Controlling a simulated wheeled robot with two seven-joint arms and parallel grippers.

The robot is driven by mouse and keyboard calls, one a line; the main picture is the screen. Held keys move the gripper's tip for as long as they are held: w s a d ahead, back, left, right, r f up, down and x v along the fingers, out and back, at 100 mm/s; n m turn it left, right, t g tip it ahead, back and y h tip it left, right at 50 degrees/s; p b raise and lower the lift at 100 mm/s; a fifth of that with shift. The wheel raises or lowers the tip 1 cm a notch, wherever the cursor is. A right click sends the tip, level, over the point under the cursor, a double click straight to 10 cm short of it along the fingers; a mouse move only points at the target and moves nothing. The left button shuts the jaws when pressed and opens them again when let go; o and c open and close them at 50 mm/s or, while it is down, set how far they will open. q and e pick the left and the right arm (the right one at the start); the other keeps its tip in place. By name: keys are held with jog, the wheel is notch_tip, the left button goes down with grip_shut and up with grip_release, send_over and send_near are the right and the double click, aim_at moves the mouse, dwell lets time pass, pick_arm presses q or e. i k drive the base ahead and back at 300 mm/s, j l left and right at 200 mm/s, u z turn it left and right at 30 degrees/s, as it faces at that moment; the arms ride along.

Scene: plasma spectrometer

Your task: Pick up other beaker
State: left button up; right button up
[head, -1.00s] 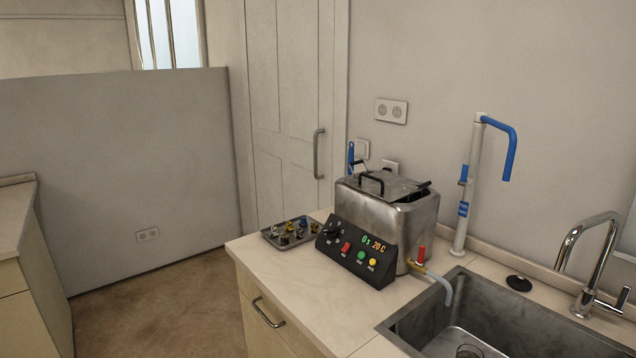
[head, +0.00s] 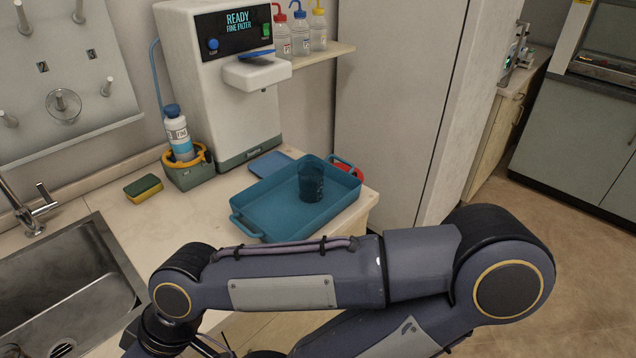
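A beaker (head: 312,183), tinted by the teal around it, stands upright inside the teal tray (head: 262,234) on the counter, toward the tray's right part. A clear round glass piece (head: 63,106), perhaps another beaker, hangs on a peg of the drying board at upper left. My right arm comes in from the right and crosses the lower part of the head view in front of the counter edge. Its wrist bends down at lower left, and its gripper is out of the picture. My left gripper is not in view.
A metal sink (head: 66,284) with a tap (head: 30,208) is at left. A sponge (head: 143,188) and a bottle (head: 178,134) in a holder stand behind. A white water purifier (head: 225,85) stands behind the tray. Wash bottles (head: 300,32) stand on a shelf. Floor is open at right.

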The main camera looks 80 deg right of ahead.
aim_at(310, 173)
jog(key=z, duration=2.85)
jog(key=i+l+u, duration=0.15)
jog(key=l, duration=0.2)
jog(key=i+l+u, duration=0.3)
jog(key=l, duration=0.45)
jog(key=i+l+u, duration=0.15)
jog(key=l, duration=0.3)
jog(key=i+l+u, duration=0.45)
jog(key=l, duration=0.4)
jog(key=i+j, duration=0.2)
